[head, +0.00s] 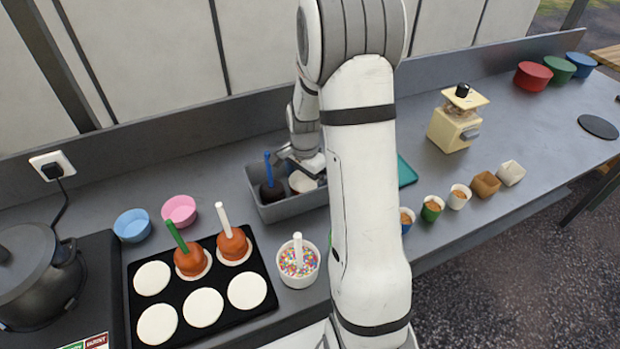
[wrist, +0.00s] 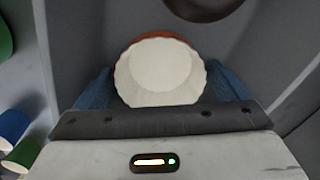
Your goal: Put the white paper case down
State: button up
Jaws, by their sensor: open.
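The white paper case (head: 301,182) is in the grey divided tray, right of a dark apple on a blue stick. In the wrist view the case (wrist: 160,75) shows its round white face and fluted rim between my blue fingers. An orange-brown edge shows behind its top rim; what that is I cannot tell. My gripper (wrist: 163,84) is open, with a finger on each side of the case. In the head view my gripper (head: 305,168) is at the tray and partly hides the case.
The grey tray (head: 262,208) holds the dark apple (head: 271,191). A black mat (head: 178,305) with white discs and two caramel apples lies at front left. A sprinkle tub (head: 298,262) stands in front of the tray. Several small cups stand right of my arm.

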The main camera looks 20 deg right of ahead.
aim_at(305, 188)
notch_tip(305, 188, up, 12)
jog(key=s+a+r+n+t, duration=0.1)
jog(key=s+a+r+n, duration=0.1)
jog(key=s, duration=0.5)
jog(key=s+a+r+n+t, duration=0.1)
jog(key=s+a+r+n, duration=0.1)
jog(key=s+a+n, duration=0.2)
jog(key=s+a+r+n+t, duration=0.1)
jog(key=s+a+r+n, duration=0.1)
jog(key=s+n, duration=0.5)
jog(key=s+a, duration=0.1)
jog(key=s, duration=0.1)
jog(key=shift+s+r+b, duration=0.35)
jog(key=shift+r, duration=0.05)
